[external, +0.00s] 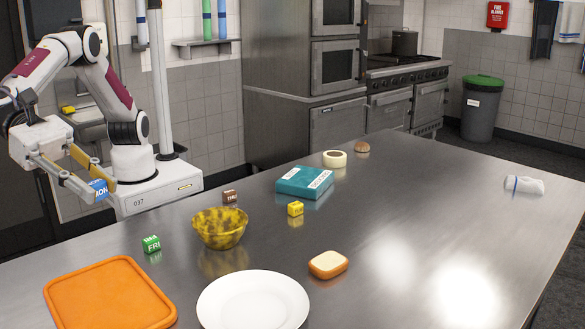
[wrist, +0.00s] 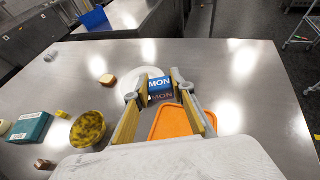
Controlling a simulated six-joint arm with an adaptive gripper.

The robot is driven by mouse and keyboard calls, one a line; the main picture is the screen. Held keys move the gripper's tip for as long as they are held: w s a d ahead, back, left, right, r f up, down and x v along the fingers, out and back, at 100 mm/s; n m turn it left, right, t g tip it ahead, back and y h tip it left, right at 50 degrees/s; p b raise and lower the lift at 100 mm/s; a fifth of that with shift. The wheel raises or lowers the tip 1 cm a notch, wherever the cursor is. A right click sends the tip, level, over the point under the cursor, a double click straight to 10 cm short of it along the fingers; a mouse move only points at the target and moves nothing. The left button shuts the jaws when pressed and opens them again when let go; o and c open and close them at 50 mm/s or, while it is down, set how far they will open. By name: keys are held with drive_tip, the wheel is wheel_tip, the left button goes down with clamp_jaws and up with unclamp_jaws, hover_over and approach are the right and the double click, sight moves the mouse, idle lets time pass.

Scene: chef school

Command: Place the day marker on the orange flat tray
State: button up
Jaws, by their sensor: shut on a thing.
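My gripper (external: 97,189) is shut on a blue day marker (external: 99,187), a small cube lettered MON. In the wrist view the marker (wrist: 159,85) sits between the two fingertips, its lettering facing the camera. In the external view it is held in the air at the left, beyond the table's far edge. The orange flat tray (external: 110,294) lies empty on the table at the front left. In the wrist view the tray (wrist: 178,122) shows between and behind the fingers, partly covered by them.
A white plate (external: 253,301) lies beside the tray. Nearby are a green FRI cube (external: 151,244), a yellow patterned bowl (external: 219,228), a brown THU cube (external: 229,197), a yellow cube (external: 295,209), a teal box (external: 304,182) and bread (external: 328,264). The table's right side is mostly clear.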

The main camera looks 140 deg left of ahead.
drive_tip(key=s+d+f, duration=0.1)
drive_tip(key=s+d, duration=0.1)
drive_tip(key=s, duration=0.1)
hover_over(104, 300)
wheel_tip(104, 300, down, 10)
drive_tip(key=shift+f, duration=0.3)
drive_tip(key=shift+f, duration=3.1)
drive_tip(key=shift+f, duration=1.85)
drive_tip(key=shift+f, duration=0.15)
